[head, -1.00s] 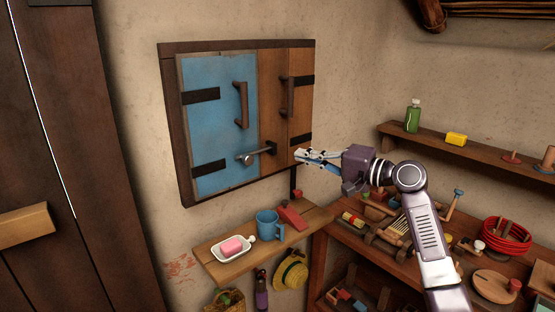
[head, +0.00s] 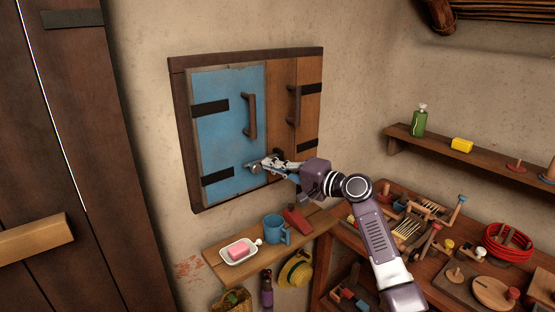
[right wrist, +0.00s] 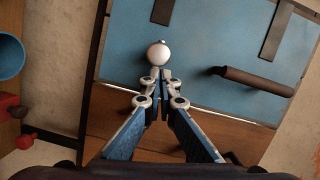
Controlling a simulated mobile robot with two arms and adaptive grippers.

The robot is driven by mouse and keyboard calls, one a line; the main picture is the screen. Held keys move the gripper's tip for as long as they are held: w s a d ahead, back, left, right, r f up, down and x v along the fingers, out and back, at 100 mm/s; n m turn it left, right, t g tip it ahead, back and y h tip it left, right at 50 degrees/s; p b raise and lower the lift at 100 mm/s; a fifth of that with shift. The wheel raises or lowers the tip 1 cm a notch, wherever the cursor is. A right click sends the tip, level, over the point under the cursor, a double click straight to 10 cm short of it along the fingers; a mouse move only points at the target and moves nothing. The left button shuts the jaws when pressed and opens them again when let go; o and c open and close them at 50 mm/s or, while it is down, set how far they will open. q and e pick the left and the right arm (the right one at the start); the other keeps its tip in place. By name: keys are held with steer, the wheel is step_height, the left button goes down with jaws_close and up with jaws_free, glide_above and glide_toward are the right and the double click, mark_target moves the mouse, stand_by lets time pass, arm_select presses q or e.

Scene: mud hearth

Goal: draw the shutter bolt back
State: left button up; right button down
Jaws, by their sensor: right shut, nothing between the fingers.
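The window shutter has a blue leaf (head: 228,115) on the left and a brown wooden leaf (head: 281,95) on the right, both in a dark frame. The bolt's round pale knob (head: 249,167) is low on the blue leaf; it also shows in the right wrist view (right wrist: 158,53). My right gripper (head: 264,164) is shut and empty, its fingertips (right wrist: 160,74) right at the knob. Whether they touch it I cannot tell. The gripper hides most of the bolt's bar in the head view. My left gripper is not in view.
Below the shutter, a small shelf (head: 221,267) holds a blue mug (head: 276,229), a dish with pink soap (head: 239,252) and a red object (head: 297,221). A cluttered workbench (head: 425,262) stands to the right. The wall beside the shutter is clear.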

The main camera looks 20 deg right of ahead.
mark_target(253, 172)
steer(key=shift+f, duration=0.1)
steer(key=a+p, duration=0.1)
steer(key=a, duration=0.1)
steer(key=s+a, duration=0.1)
steer(key=a, duration=0.1)
steer(key=s+a+p, duration=0.1)
steer(key=a, duration=0.1)
steer(key=shift+s+p, duration=0.1)
steer(key=shift+p, duration=0.25)
steer(key=shift+d, duration=0.15)
